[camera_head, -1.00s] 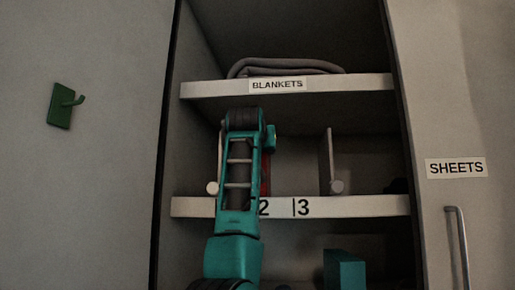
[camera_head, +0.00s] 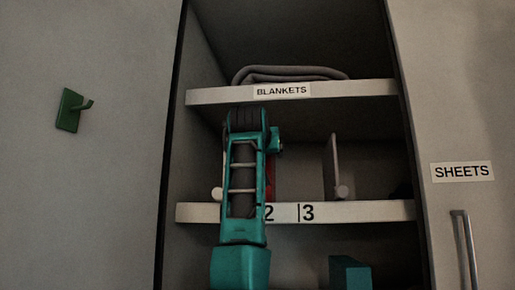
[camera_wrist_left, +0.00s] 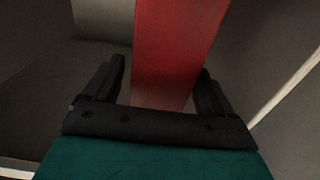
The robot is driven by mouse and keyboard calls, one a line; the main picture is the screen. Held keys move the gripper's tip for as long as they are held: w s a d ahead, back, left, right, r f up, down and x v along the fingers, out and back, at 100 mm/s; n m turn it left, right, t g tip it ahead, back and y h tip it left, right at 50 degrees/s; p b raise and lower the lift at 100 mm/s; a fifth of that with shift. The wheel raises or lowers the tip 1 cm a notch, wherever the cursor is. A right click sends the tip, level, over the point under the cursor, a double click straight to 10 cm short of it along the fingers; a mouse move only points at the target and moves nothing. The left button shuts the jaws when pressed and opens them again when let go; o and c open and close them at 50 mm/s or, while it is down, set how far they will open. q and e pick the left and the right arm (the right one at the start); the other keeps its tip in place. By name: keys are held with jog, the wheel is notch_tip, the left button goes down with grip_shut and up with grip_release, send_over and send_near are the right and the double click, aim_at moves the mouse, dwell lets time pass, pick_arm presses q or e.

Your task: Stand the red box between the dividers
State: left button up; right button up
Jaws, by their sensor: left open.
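The red box (camera_head: 270,180) stands on the numbered middle shelf, mostly hidden behind my left arm in the head view. In the left wrist view the red box (camera_wrist_left: 178,50) rises upright-looking between the two fingers. My left gripper (camera_wrist_left: 160,75) is open, one black finger on each side of the box; I cannot tell whether either touches it. The right divider (camera_head: 334,165) stands on the shelf, right of the box. The left divider (camera_head: 221,172) shows only as a thin strip beside my arm.
The middle shelf's front edge (camera_head: 362,211) carries the numbers 2 and 3. A shelf labelled BLANKETS (camera_head: 360,89) with a folded grey blanket (camera_head: 290,73) lies above. A cabinet side wall bounds the left. A green hook (camera_head: 70,110) is on the left panel.

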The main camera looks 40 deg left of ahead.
pick_arm(q)
jog(key=b+v, duration=0.2)
jog(key=v, duration=0.7)
jog(key=shift+s+d, duration=0.15)
jog(key=shift+s, duration=0.1)
